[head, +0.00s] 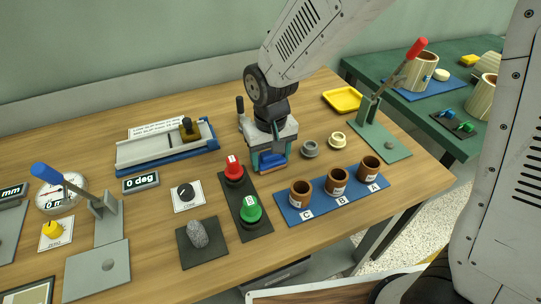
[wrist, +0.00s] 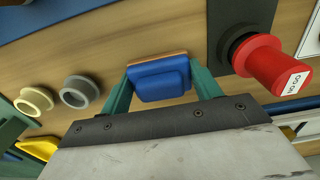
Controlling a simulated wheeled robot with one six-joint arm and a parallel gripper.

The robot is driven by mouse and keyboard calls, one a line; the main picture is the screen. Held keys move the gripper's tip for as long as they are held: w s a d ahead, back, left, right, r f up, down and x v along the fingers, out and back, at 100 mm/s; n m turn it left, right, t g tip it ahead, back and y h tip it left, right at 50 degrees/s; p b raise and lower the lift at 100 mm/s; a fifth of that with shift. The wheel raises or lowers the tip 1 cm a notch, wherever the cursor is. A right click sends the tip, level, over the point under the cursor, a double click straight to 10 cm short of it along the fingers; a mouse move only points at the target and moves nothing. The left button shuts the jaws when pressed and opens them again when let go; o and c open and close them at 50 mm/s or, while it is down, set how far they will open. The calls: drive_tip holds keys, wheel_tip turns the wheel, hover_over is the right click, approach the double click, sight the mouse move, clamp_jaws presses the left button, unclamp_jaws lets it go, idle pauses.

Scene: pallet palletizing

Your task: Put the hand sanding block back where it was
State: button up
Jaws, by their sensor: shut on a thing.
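The hand sanding block is blue with a thin tan edge. It sits between the green fingers of my gripper (head: 271,155), which is shut on it. The block (head: 272,161) shows low at the fingertips in the head view, over the middle of the wooden table. In the wrist view the block (wrist: 160,80) is held between both fingers, with its blue grip toward the palm. I cannot tell whether its underside touches the table.
A red button (head: 233,169) and a green button (head: 250,208) stand on a dark plate close by. A blue board (head: 318,212) holds brown cups labelled A, B, C. A blue-edged slide fixture (head: 165,157) lies to the left.

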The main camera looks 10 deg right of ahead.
drive_tip(key=shift+f, duration=0.1)
drive_tip(key=o, duration=1.1)
drive_tip(key=shift+c, duration=0.2)
wheel_tip(320, 180, up, 12)
drive_tip(key=s+d+r+m, duration=0.1)
drive_tip(key=s+d+r, duration=0.2)
drive_tip(key=d, duration=0.3)
drive_tip(key=s+d+r, duration=0.3)
drive_tip(key=d, duration=0.2)
drive_tip(key=s+d+m+t, duration=0.1)
drive_tip(key=s+d+m, duration=0.1)
drive_tip(key=s+d, duration=0.7)
drive_tip(key=s, duration=0.4)
drive_tip(key=shift+s+d+r, duration=0.3)
drive_tip(key=shift+s+d, duration=0.05)
drive_tip(key=shift+d, duration=0.05)
